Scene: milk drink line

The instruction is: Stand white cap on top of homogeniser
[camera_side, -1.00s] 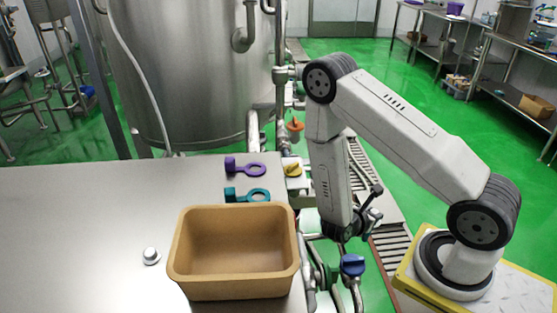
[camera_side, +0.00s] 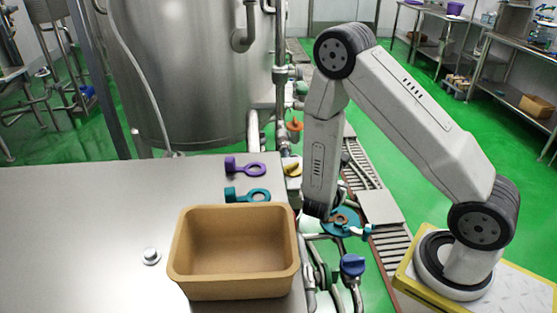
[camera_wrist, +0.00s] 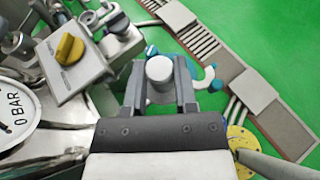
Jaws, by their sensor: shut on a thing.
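My gripper (camera_wrist: 160,88) is shut on the white cap (camera_wrist: 160,69), a short pale cylinder with a rounded flat top held between the two dark fingers in the wrist view. In the side view my wrist end (camera_side: 317,209) hangs low beyond the table's right edge, and the fingers and cap cannot be made out there. A teal round part (camera_side: 343,222) with an orange-brown middle is close to the wrist's right. Teal parts (camera_wrist: 209,79) also show beyond the fingers in the wrist view. I cannot tell which machine part is the homogeniser.
An open tan bin (camera_side: 235,292) stands on the steel table (camera_side: 80,230). Purple (camera_side: 245,168) and teal (camera_side: 247,195) ring-handled pieces lie behind it, a small silver knob (camera_side: 150,256) left. A yellow knob (camera_wrist: 70,49), gauge (camera_wrist: 12,113) and pipes crowd the wrist view's left.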

